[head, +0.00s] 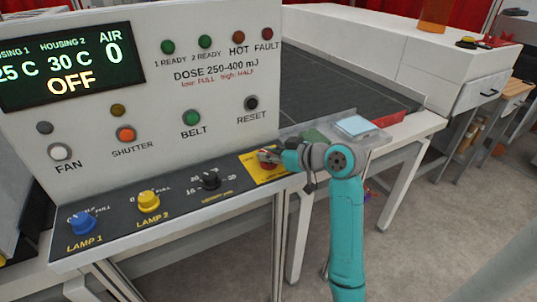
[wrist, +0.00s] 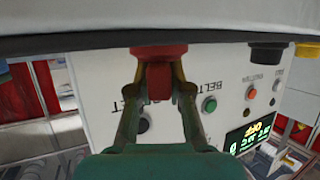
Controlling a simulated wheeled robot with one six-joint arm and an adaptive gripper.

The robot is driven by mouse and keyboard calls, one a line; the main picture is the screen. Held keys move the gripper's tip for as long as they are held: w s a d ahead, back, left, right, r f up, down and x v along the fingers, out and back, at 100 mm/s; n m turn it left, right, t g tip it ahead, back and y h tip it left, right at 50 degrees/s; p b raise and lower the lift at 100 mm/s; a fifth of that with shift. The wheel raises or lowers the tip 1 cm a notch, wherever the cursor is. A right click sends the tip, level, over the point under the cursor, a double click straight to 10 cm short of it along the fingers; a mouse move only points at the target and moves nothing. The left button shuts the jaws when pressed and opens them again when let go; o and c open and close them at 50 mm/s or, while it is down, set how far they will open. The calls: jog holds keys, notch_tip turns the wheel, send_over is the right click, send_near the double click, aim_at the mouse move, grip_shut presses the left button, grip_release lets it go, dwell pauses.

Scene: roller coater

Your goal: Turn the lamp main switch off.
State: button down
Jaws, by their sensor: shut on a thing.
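The main switch is a red rotary handle (wrist: 158,54) on a yellow plate (head: 248,162) at the right end of the sloped dark control strip. In the head view my gripper (head: 268,157) covers most of the handle. In the wrist view, which is upside down, my gripper (wrist: 159,82) has both fingers closed on the red handle's grip, one on each side. The handle's exact angle and the plate's lettering are hard to read. The display (head: 70,65) reads OFF, with 30 C for housing 2 and AIR 0.
Left along the strip are the black belt speed knob (head: 210,180), yellow lamp 2 knob (head: 148,201) and blue lamp 1 knob (head: 83,224). Above is a panel with the RESET (head: 251,103) and BELT (head: 191,118) buttons. A pale blue block (head: 355,126) lies right of my gripper.

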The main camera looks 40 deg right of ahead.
jog(key=shift+n+g+y, duration=0.8)
jog(key=shift+n+y, duration=1.1)
jog(key=shift+y, duration=0.1)
jog(key=shift+f, duration=0.1)
jog(key=c, duration=1.1)
grip_release()
jog(key=v, duration=1.2)
jog(key=shift+w+d, duration=0.1)
jog(key=shift+d, duration=0.1)
jog(key=shift+f, duration=0.1)
